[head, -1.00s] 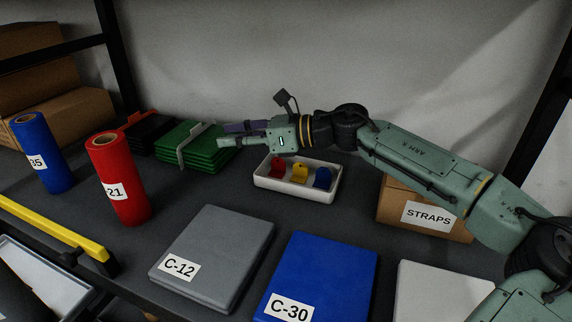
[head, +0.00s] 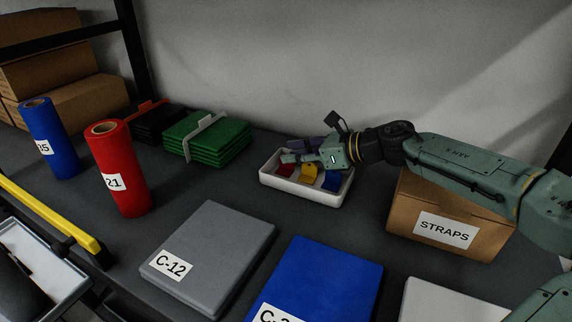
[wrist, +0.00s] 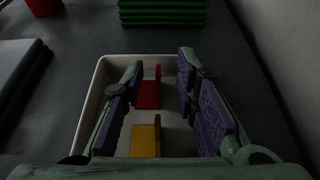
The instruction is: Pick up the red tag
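The red tag (head: 285,170) lies in a white tray (head: 301,192) on the shelf, at the left end of a row with a yellow tag (head: 309,172) and a blue tag (head: 332,180). In the wrist view the red tag (wrist: 149,94) shows between and beyond the fingers, with the yellow tag (wrist: 146,140) nearer. My gripper (head: 290,151) is over the tray. In the wrist view my gripper (wrist: 160,72) is open, with a wide gap between its purple pads and nothing held. Part of the tray's far side is hidden behind the gripper in the head view.
A cardboard box marked STRAPS (head: 455,205) stands right of the tray, under my arm. Green stacked panels (head: 208,140) stand left of it. Grey C-12 (head: 215,255) and blue (head: 318,285) slabs lie in front. Red (head: 125,175) and blue (head: 52,140) rolls stand at left.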

